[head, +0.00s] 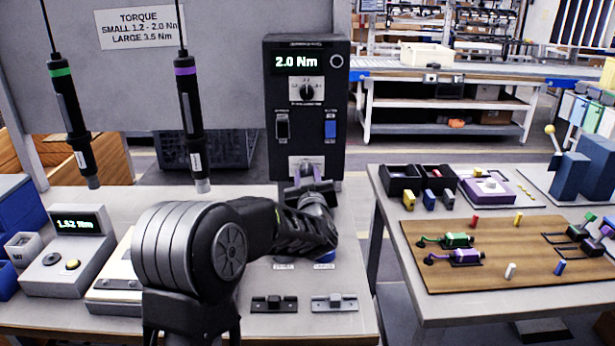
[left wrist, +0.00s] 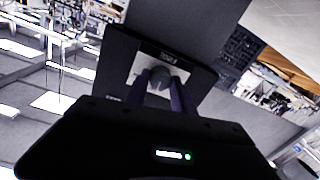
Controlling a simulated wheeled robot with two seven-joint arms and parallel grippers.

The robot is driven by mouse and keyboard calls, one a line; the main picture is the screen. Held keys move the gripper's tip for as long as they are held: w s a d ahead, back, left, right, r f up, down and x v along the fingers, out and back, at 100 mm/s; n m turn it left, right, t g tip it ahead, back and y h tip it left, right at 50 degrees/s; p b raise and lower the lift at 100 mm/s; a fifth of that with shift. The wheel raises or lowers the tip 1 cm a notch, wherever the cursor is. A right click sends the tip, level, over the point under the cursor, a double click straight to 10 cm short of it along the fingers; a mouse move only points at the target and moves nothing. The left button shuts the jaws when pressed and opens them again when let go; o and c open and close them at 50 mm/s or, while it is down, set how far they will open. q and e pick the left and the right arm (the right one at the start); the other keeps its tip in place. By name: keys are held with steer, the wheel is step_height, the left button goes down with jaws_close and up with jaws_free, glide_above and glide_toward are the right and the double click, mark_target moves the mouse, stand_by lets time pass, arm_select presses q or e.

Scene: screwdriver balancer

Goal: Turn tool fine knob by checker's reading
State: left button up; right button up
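The black tool control box (head: 308,60) stands at the table's back; its display (head: 297,62) reads 2.0 Nm. A grey knob (left wrist: 158,80) sits on a white plate low on its front. My left gripper (head: 312,185) is at that plate, and its two fingers (left wrist: 160,92) flank the knob in the left wrist view. I cannot tell whether they press on it. The torque checker (head: 70,250) at the left reads about 1.52 Nm. A green-banded screwdriver (head: 72,125) and a purple-banded one (head: 190,120) hang upright from cables. My right gripper is out of view.
A higher dark knob (head: 307,92), a black switch (head: 282,127) and a blue switch (head: 330,129) are on the box. A right table holds a brown mat (head: 480,275) with small tools. My left arm hides the table's middle.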

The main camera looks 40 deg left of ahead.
arm_select(q)
jaws_close()
stand_by(0.4)
steer(key=shift+m+p, duration=1.05)
steer(key=shift+m, duration=0.25)
steer(key=m+p, duration=0.2)
steer(key=m, duration=0.1)
steer(key=shift+m, duration=0.4)
steer(key=m+p, duration=0.2)
steer(key=m, duration=0.1)
steer(key=shift+f+m+p, duration=0.1)
steer(key=shift+m+p, duration=0.4)
steer(key=shift+m, duration=0.9)
steer(key=o, duration=0.6)
jaws_free()
steer(key=shift+t, duration=0.3)
steer(key=shift+c, duration=0.2)
